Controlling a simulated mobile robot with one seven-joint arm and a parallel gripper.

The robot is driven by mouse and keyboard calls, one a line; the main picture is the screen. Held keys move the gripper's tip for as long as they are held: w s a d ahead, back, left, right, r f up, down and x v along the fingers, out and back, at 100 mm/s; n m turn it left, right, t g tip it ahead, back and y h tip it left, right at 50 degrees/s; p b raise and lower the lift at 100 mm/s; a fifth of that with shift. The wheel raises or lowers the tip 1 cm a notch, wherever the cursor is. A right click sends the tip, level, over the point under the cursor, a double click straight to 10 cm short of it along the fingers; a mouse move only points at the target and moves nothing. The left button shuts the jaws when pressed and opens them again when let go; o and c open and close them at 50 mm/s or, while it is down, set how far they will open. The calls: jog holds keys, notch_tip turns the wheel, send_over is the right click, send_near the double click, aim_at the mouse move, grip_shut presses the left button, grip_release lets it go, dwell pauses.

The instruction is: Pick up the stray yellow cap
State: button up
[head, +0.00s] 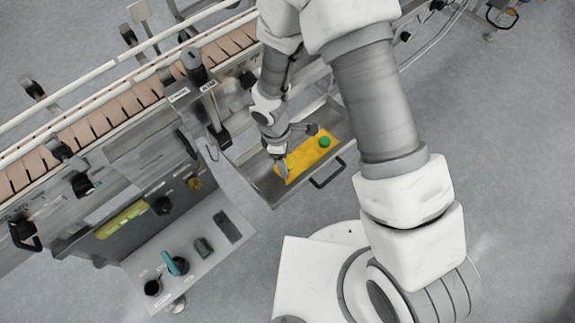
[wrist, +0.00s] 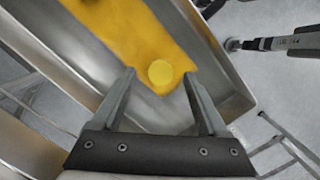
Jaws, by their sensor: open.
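A round yellow cap (wrist: 160,73) shows in the wrist view, on or over a darker yellow patch (wrist: 120,35) in a metal tray (wrist: 232,75). The cap appears between the fingertips of my gripper (wrist: 159,78), with space on both sides. I cannot tell how far below the fingertips it is. In the head view my gripper (head: 298,149) is open over the tray (head: 270,190). I cannot make out the yellow cap there against the yellow patch (head: 302,161).
A round green piece (head: 325,142) lies on the yellow patch. The tray has raised walls and a black handle (head: 327,174) at its front.

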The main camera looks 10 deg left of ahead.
jog(key=shift+d+f, duration=0.1)
jog(key=shift+f, duration=0.45)
grip_shut()
jog(key=shift+r, duration=0.1)
